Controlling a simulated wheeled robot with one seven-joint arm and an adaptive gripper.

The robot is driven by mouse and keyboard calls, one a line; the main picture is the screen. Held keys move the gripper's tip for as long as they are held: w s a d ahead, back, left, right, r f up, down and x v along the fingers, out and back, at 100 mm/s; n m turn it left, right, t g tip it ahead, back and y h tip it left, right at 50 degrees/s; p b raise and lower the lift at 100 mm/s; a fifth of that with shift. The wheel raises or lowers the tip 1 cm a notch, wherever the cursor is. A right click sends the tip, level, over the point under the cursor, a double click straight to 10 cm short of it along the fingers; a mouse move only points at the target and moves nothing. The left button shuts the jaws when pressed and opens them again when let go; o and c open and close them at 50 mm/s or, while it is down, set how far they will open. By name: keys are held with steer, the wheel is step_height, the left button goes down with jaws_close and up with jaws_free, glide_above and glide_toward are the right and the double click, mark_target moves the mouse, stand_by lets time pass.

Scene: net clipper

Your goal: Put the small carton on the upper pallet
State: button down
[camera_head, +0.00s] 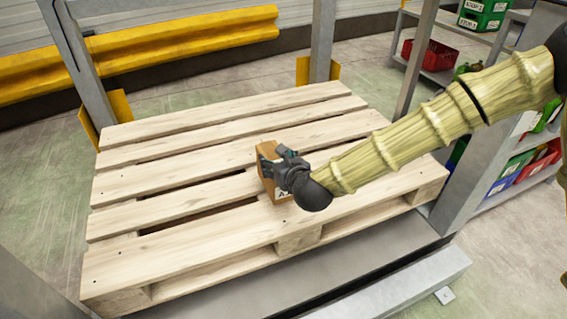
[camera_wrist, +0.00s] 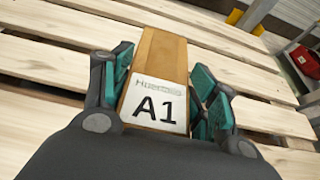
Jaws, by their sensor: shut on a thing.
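The small carton (camera_wrist: 160,58) is brown with a white label reading A1. In the wrist view it sits between the teal-padded fingers of my gripper (camera_wrist: 162,92). In the head view the carton (camera_head: 268,153) shows partly behind my gripper (camera_head: 272,165), which is shut on it. The carton is over the middle of the wooden pallet (camera_head: 180,155), near its front boards. The gripper hides much of it, and I cannot tell whether its underside touches the boards.
Grey posts (camera_head: 322,45) with yellow feet stand around the pallet. A yellow guard rail (camera_head: 185,40) runs behind it. Shelves with red bins (camera_head: 430,54) and green bins stand at the right. A grey metal beam (camera_head: 390,290) runs along the front. Most pallet boards are bare.

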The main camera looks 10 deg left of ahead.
steer(key=shift+f+b, duration=0.9)
steer(key=shift+f, duration=0.8)
steer(key=shift+c, duration=1.6)
jaws_free()
steer(key=p+v, duration=0.3)
steer(key=v, duration=0.9)
steer(key=shift+f, duration=0.1)
